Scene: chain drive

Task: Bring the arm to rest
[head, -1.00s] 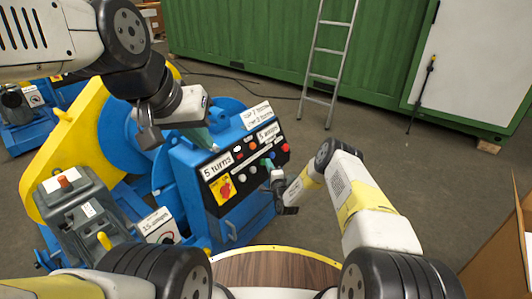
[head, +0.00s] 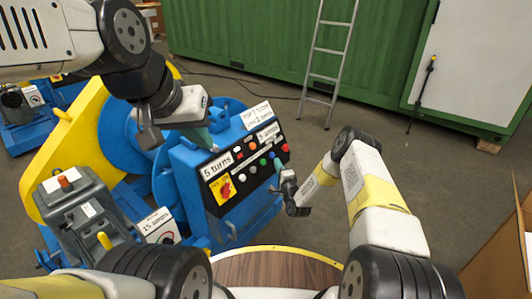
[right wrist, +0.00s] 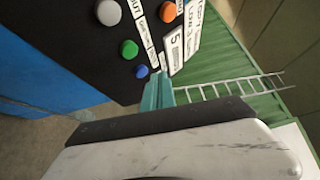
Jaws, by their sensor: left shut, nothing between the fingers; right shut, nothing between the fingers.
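My right gripper (head: 278,168) is shut and empty, just in front of the right part of the blue machine's black control panel (head: 240,174). In the right wrist view its teal fingertips (right wrist: 157,92) are together, close to a blue button (right wrist: 141,72); I cannot tell whether they touch. Green (right wrist: 129,49), grey (right wrist: 108,12) and orange (right wrist: 168,11) buttons show there too. My left gripper (head: 205,140) is shut and empty above the panel's upper left edge, its teal tips partly hidden by its own wrist.
The blue machine (head: 240,215) has a yellow guard (head: 62,150) and a grey unit (head: 80,205) at its left. A round wooden top (head: 275,270) lies close in front of me. A ladder (head: 328,60) leans on a green container (head: 250,40). Open floor lies right of the machine.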

